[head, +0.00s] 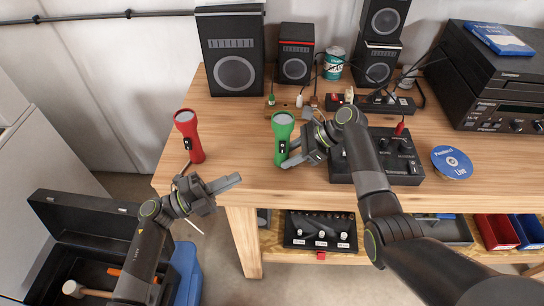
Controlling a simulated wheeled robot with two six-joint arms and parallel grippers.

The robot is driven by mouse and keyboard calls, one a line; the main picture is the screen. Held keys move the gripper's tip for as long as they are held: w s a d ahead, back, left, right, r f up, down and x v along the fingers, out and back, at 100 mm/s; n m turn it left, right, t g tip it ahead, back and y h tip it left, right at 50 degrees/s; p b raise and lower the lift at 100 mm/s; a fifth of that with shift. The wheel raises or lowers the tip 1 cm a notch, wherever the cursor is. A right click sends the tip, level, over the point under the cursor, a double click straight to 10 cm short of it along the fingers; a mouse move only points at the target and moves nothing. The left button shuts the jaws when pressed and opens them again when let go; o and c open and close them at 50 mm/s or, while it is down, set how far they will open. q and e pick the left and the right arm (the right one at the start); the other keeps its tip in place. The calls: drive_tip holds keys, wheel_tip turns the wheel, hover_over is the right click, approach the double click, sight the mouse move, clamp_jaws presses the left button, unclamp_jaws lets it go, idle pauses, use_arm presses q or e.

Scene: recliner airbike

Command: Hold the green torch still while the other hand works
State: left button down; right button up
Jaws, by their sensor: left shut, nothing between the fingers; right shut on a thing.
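The green torch (282,134) stands upright on the wooden table, lens end up. My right gripper (292,150) is shut on the green torch from its right side. A red torch (189,136) stands upright near the table's left edge. My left gripper (226,184) is shut and empty, in front of the table's front edge, below and to the right of the red torch in the picture.
Speakers (233,53) and a can (334,62) stand at the back. A black control box (408,168), a disc (452,163) and a black stereo unit (495,90) are to the right. An open toolbox (85,225) is low at left. Table between the torches is clear.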

sight(282, 147)
use_arm(q)
drive_tip(key=m+g+y, duration=0.1)
drive_tip(key=g, duration=0.1)
drive_tip(key=r+g, duration=0.1)
drive_tip(key=shift+w+d+r+m+g+y, duration=0.15)
drive_tip(key=shift+w+r+m+g+y, duration=0.05)
drive_tip(key=shift+w+m+g+y, duration=0.2)
drive_tip(key=x, duration=0.9)
drive_tip(key=shift+d, duration=0.35)
drive_tip(key=w, duration=0.3)
drive_tip(key=shift+d+f, duration=0.15)
drive_tip(key=shift+f, duration=0.05)
drive_tip(key=shift+w+f, duration=0.15)
drive_tip(key=shift+w, duration=0.45)
drive_tip(key=shift+w, duration=0.1)
